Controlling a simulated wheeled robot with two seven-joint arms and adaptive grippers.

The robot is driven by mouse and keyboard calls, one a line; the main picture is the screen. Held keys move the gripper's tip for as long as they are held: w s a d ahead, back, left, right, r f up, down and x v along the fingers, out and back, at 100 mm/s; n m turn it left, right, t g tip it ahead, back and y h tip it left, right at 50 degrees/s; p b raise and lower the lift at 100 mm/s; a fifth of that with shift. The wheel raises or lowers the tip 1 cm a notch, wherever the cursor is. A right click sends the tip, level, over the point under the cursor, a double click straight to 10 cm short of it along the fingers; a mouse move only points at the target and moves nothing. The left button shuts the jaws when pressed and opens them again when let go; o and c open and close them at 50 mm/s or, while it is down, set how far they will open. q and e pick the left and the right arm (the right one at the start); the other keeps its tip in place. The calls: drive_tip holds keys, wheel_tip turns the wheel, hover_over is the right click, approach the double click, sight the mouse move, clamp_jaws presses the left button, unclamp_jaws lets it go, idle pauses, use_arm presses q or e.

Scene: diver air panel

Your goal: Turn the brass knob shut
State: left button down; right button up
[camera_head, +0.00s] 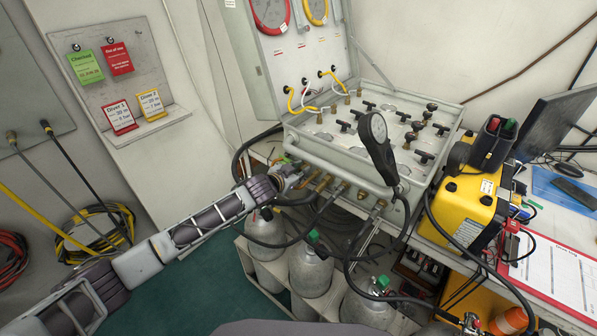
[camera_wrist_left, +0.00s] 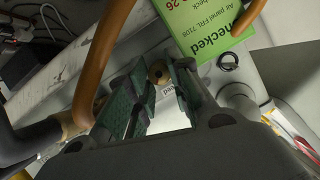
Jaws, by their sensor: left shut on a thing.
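The brass knob (camera_wrist_left: 158,73) shows in the left wrist view as a small round brass piece between my fingers. My left gripper (camera_wrist_left: 161,82) is shut on it, with a green-padded finger on each side. In the head view my left gripper (camera_head: 288,173) is at the front left corner of the grey air panel (camera_head: 345,160). There the knob is hidden by the gripper. Which way the knob is turned cannot be told.
A green "Checked" tag (camera_wrist_left: 207,22) and an orange hose (camera_wrist_left: 101,62) are close to my left fingers. Gas cylinders (camera_head: 310,270) stand below the panel. Black hoses (camera_head: 345,262) hang in front. A yellow case (camera_head: 465,207) stands to the right.

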use_arm(q)
drive_tip(key=shift+d, duration=0.1)
drive_tip(key=shift+s+f+m+t+y, duration=0.1)
drive_tip(key=shift+m+t+y, duration=0.4)
drive_tip(key=shift+m, duration=0.3)
drive_tip(key=c, duration=1.5)
unclamp_jaws()
drive_tip(key=shift+c, duration=0.2)
drive_tip(key=v, duration=1.2)
